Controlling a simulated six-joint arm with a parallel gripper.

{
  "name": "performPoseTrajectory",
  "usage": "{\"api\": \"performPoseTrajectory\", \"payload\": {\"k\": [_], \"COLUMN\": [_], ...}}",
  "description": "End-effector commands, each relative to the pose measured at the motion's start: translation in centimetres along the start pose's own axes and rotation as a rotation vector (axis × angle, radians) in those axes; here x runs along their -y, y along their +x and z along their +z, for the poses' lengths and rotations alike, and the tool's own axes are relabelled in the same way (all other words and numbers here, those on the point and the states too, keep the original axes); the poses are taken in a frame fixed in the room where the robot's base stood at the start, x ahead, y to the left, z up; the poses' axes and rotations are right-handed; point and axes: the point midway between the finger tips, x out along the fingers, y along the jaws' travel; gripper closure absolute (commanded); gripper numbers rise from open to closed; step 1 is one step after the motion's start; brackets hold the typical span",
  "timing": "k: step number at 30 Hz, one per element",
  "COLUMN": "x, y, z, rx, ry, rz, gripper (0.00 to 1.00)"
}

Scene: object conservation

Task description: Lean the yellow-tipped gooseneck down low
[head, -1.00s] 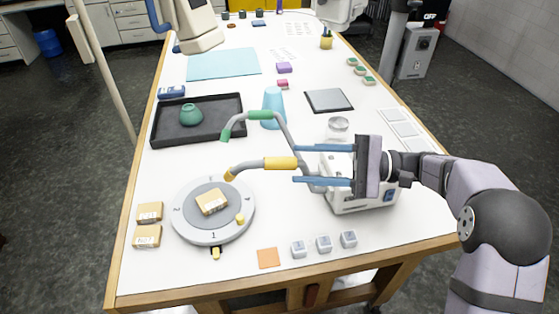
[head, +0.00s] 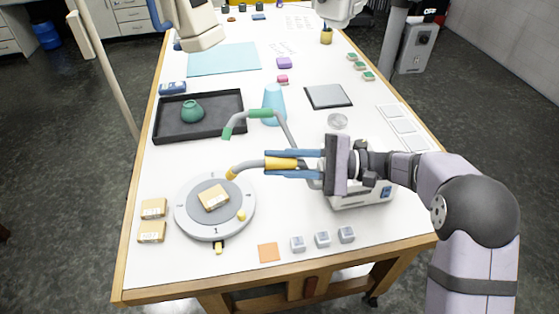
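The yellow-tipped gooseneck (head: 250,165) is a grey bent arm with a yellow sleeve and a yellow end, reaching left from the white lamp base (head: 362,195). Its tip stands over the upper right rim of the round dial (head: 184,222). The green-tipped gooseneck (head: 261,113) arches higher behind it. My gripper (head: 280,164) comes from the right, one blue finger above the yellow sleeve and one below, both close against it. It looks shut on the sleeve. The lamp base is partly hidden behind my gripper.
A tan box (head: 213,198) lies on the dial, with a small yellow knob (head: 241,215) near its rim. Two more tan boxes stand left. A light blue cup (head: 273,104) and a black tray (head: 222,127) stand behind. Several grey cubes (head: 322,240) line the front.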

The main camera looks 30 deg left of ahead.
Motion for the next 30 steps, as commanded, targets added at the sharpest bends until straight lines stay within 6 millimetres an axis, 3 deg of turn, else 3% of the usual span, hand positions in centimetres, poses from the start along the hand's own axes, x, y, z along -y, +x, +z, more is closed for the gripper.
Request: {"api": "performPoseTrajectory", "payload": {"k": [14,30], "x": [-0.9,-6.6], "y": [-0.1,-0.8], "z": [0.2,1.9], "rx": [0.003,0.026], "ry": [-0.039,-0.329], "rz": [-0.004,-0.037], "gripper": [1.0,1.0]}}
